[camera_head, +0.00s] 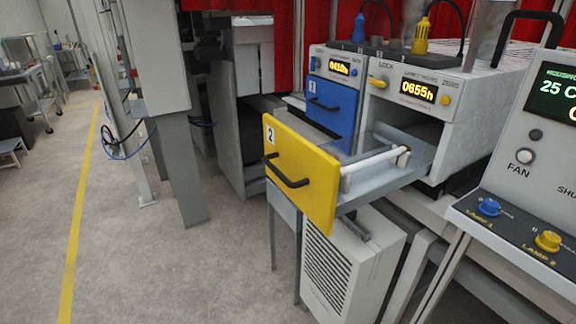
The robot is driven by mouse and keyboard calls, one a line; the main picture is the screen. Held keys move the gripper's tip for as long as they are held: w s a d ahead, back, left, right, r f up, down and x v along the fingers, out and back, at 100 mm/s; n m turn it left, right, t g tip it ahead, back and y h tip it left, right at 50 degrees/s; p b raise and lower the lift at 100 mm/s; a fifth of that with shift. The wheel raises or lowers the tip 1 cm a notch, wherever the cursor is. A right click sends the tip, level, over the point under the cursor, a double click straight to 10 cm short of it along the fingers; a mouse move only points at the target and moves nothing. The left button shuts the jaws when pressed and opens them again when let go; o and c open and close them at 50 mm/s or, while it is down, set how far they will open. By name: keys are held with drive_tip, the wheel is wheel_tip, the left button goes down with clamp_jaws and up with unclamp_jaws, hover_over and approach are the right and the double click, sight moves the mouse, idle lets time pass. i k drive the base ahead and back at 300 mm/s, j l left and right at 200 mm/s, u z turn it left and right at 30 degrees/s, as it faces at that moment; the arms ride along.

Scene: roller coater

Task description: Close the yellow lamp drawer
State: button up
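The yellow lamp drawer (312,164) is pulled far out of its white housing (440,122). Its yellow front panel carries a black bar handle and a label "2". Behind the panel, a white tube lamp (374,163) lies across the grey drawer tray (424,158). The opening in the housing shows dark behind the tray. The black handle (287,171) faces toward the left front. My gripper is not in view.
The blue drawer (332,107) beside it looks shut. A control panel (535,150) with blue and yellow knobs stands at the right. A white vented box (352,268) sits below the yellow drawer. Open floor (160,260) lies at the left front, left of the drawer.

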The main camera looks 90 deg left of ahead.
sight(308, 174)
drive_tip(key=u, duration=2.15)
